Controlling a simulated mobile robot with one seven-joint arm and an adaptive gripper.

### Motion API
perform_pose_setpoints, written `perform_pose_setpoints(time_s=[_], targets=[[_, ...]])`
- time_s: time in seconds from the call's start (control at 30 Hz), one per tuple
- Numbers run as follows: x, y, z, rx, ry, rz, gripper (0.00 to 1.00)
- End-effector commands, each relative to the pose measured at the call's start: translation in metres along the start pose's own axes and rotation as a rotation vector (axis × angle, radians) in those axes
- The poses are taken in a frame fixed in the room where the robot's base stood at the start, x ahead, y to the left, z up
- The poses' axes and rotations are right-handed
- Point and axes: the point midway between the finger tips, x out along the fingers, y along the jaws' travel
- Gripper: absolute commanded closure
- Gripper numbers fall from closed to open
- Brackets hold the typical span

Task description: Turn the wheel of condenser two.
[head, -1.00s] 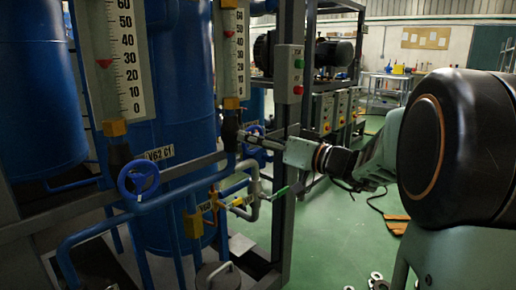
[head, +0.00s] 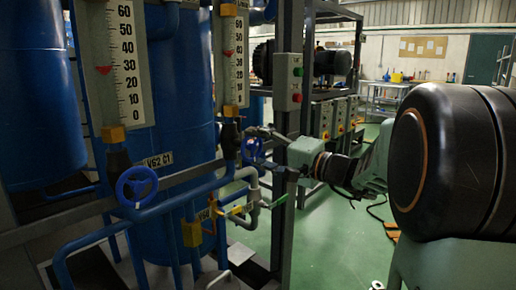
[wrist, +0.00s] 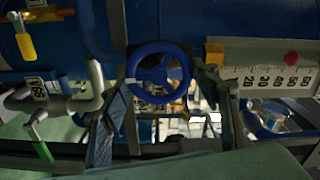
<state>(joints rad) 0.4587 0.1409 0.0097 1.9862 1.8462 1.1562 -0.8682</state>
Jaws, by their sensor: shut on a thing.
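The blue handwheel (head: 252,150) on the right sits below the right-hand scale. In the wrist view this blue wheel (wrist: 158,46) faces the camera, with its spokes and hub in view. My gripper (head: 262,151) has its fingers on either side of this wheel, one above and one below in the head view. In the wrist view the fingers of my gripper (wrist: 168,90) flank the rim and are shut on it. The exact contact points are hard to see. A second blue handwheel (head: 137,187) stands free at the left, near a V62 C1 label (head: 158,160).
Blue pipes (head: 105,232) run below the wheels. A valve with a green lever (wrist: 42,148) and a yellow-handled valve (wrist: 25,46) are close by. A grey frame post (head: 290,215) with a switch box (head: 288,80) stands right of the wheel.

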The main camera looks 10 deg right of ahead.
Motion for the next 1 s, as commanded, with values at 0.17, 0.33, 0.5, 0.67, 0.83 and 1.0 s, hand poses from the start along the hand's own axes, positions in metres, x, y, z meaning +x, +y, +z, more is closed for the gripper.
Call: perform_pose_setpoints(time_s=[0.17, 0.33, 0.5, 0.67, 0.83, 1.0], targets=[[0.0, 0.0005, 0.0001, 0.17, 0.0, 0.0, 0.67], [-0.0001, 0.001, 0.0002, 0.332, 0.0, 0.001, 0.67], [0.0, 0.001, 0.0003, 0.495, 0.0, 0.0, 0.67], [0.0, 0.0007, 0.0005, 0.647, 0.0, 0.0, 0.67], [-0.0001, 0.0014, 0.001, 0.809, 0.0, 0.002, 0.67], [-0.0001, 0.0009, 0.0011, 0.964, 0.0, 0.001, 0.67]])
